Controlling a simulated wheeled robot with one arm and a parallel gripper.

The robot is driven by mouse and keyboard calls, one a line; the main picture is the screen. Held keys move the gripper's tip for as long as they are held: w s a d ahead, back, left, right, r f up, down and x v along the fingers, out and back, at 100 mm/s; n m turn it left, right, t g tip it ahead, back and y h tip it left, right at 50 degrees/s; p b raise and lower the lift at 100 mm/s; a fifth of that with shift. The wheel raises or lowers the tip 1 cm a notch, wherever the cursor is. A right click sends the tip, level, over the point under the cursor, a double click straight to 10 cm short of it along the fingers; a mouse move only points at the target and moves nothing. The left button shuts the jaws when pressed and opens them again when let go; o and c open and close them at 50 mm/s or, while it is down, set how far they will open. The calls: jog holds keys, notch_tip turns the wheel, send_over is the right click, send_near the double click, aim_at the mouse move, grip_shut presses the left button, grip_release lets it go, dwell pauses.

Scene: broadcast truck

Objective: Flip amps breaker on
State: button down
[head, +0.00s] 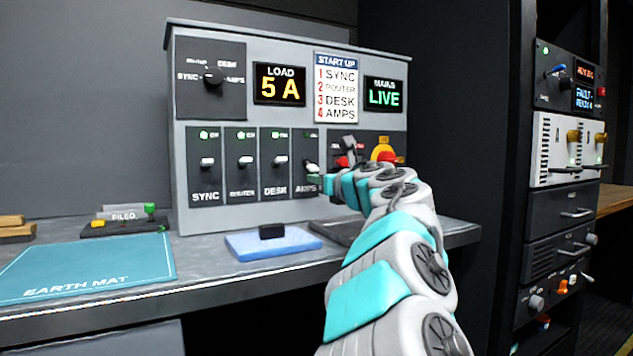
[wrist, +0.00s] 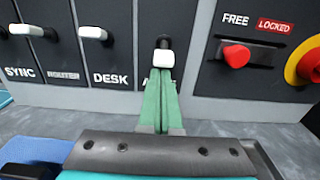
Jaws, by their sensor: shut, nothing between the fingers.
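The amps breaker (head: 312,167) is the rightmost of the row on the grey panel. Its white lever (wrist: 164,58) sits lower in its slot than the neighbouring levers. My gripper (head: 322,184) is at the panel just below this lever. In the wrist view its green fingers (wrist: 162,84) are pressed together, with nothing between them. The tips are right under the lever; I cannot tell whether they touch it. In the wrist view the fingers hide the amps label.
The sync (head: 207,161), router (head: 246,161) and desk (head: 279,161) levers stand to the left, with green lights above. A red slider (wrist: 236,56) and a red-yellow knob (wrist: 309,64) are to the right. The load display (head: 279,84) reads 5 A. A blue pad (head: 270,246) lies below.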

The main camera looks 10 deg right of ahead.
jog(key=shift+r, duration=0.1)
jog(key=shift+s+r+g+p, duration=0.15)
jog(key=shift+g+p, duration=0.25)
jog(key=shift+p, duration=0.65)
